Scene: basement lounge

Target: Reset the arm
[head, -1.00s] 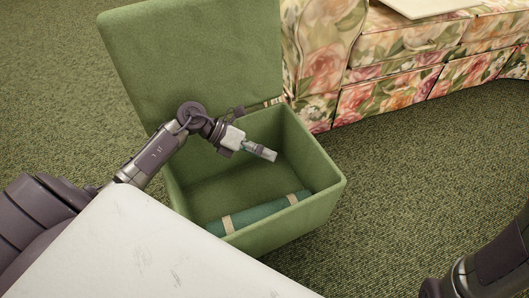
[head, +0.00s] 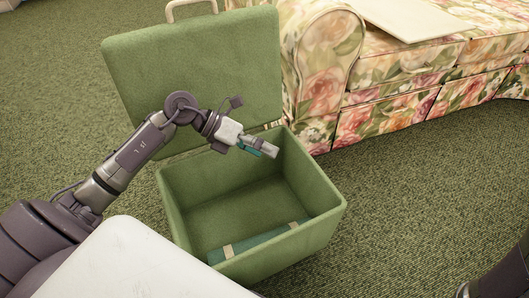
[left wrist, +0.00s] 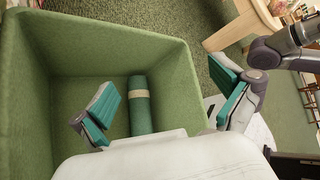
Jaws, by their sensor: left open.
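My left gripper (head: 262,148) is open and empty above the back part of an open green fabric box (head: 250,262). Its teal-padded fingers are spread wide in the left wrist view (left wrist: 165,98). A rolled green mat with beige bands (head: 258,243) lies on the floor of the box along its front wall. The mat also shows in the left wrist view (left wrist: 140,112), beyond the gap between the fingers and apart from them. Only a dark part of my right arm shows at the lower right corner of the head view; its gripper is out of sight.
The box's lid (head: 195,70) stands open at the back, with a pale handle (head: 190,8) on top. A floral sofa (head: 400,85) stands behind and to the right, with a pale flat board (head: 405,18) on it. Green carpet (head: 420,190) is clear right of the box.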

